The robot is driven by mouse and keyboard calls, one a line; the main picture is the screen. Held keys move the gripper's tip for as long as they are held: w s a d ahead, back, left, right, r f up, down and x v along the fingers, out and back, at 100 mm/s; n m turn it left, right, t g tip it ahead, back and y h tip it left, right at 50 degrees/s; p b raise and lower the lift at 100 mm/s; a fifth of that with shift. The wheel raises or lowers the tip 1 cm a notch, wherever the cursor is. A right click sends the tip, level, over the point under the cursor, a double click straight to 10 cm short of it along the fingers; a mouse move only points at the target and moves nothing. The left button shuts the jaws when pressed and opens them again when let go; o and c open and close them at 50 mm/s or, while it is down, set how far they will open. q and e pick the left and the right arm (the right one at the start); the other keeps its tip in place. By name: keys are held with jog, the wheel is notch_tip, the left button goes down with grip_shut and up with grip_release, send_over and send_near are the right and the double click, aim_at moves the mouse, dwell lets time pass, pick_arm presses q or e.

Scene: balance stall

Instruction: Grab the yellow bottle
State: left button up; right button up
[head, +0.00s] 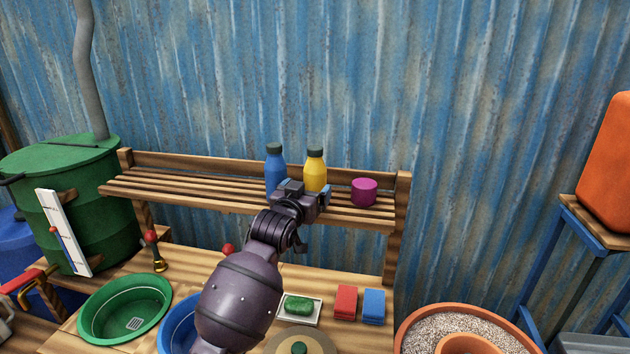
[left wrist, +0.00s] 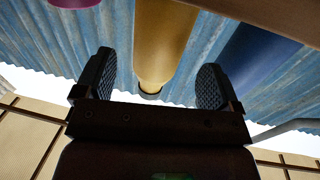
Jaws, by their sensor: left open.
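The yellow bottle (head: 315,170) with a dark cap stands upright on the slatted wooden shelf (head: 180,188), between a blue bottle (head: 275,168) and a magenta cylinder (head: 364,192). My left gripper (head: 305,190) is in front of the yellow bottle and hides its lower part. In the left wrist view my left gripper (left wrist: 152,88) is open, with the yellow bottle (left wrist: 163,45) showing between its two fingers. Whether the fingers reach around the bottle, I cannot tell. My right gripper is not in view.
The blue bottle (left wrist: 265,50) is close on one side in the left wrist view. Below the shelf, the wooden counter holds a green basin (head: 125,308), a green soap (head: 298,306), and red (head: 345,302) and blue (head: 374,306) blocks. A corrugated wall (head: 480,130) stands behind.

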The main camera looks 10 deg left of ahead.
aim_at(311, 186)
pick_arm(q)
jog(key=shift+w+d+p, duration=0.25)
jog(key=shift+w+p, duration=0.05)
jog(key=shift+w, duration=0.95)
jog(key=shift+w+d+p, duration=0.2)
jog(key=shift+w+p, duration=0.05)
jog(key=shift+w, duration=0.95)
jog(key=shift+c, duration=0.4)
jog(key=c, duration=1.1)
jog(key=shift+r, duration=0.15)
